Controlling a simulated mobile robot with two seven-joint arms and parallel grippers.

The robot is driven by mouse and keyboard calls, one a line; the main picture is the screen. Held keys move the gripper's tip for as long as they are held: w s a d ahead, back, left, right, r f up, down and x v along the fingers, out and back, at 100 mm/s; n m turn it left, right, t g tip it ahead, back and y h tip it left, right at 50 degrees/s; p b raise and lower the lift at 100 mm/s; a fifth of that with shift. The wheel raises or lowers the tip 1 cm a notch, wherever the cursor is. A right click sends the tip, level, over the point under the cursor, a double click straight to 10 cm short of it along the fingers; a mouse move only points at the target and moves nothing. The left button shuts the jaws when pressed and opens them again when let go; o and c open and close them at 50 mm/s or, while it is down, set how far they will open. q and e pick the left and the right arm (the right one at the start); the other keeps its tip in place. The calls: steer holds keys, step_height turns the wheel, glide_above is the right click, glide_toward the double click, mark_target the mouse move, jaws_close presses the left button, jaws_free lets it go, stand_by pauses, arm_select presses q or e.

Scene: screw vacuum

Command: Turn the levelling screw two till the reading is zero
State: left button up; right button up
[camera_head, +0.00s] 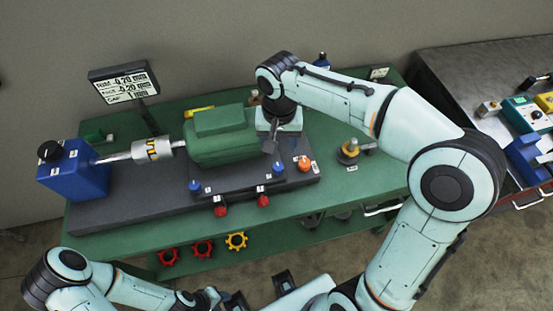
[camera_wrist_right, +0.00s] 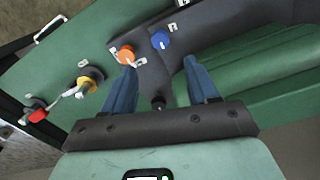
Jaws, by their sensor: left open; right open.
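Several coloured screws sit along the dark base of the green motor (camera_head: 220,136): an orange screw (camera_head: 304,163), blue screws (camera_head: 278,167) and (camera_head: 195,187), and red screws (camera_head: 263,201) and (camera_head: 221,210). Their labels are too small to read, so I cannot tell which is screw two. The display (camera_head: 126,85) shows three lines; the first looks like -0.20 mm. My right gripper (camera_head: 270,143) is open beside the motor's right end; in the right wrist view (camera_wrist_right: 160,68) its fingers point toward the orange screw (camera_wrist_right: 126,54) and blue screw (camera_wrist_right: 161,40). My left gripper (camera_head: 208,297) is open, low in front of the bench.
A blue machine (camera_head: 72,183) stands left, joined by a shaft and white coupling (camera_head: 152,150) to the motor. A yellow-topped knob (camera_head: 349,149) stands on the green bench (camera_head: 372,182) at right. Red and yellow rings (camera_head: 236,241) lie on the lower shelf. A grey side table (camera_head: 470,70) is at far right.

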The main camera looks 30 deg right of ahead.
mark_target(278, 165)
step_height(278, 165, down, 10)
steer(key=shift+w+f+b, duration=0.1)
steer(key=shift+b, duration=0.4)
steer(key=c, duration=1.1)
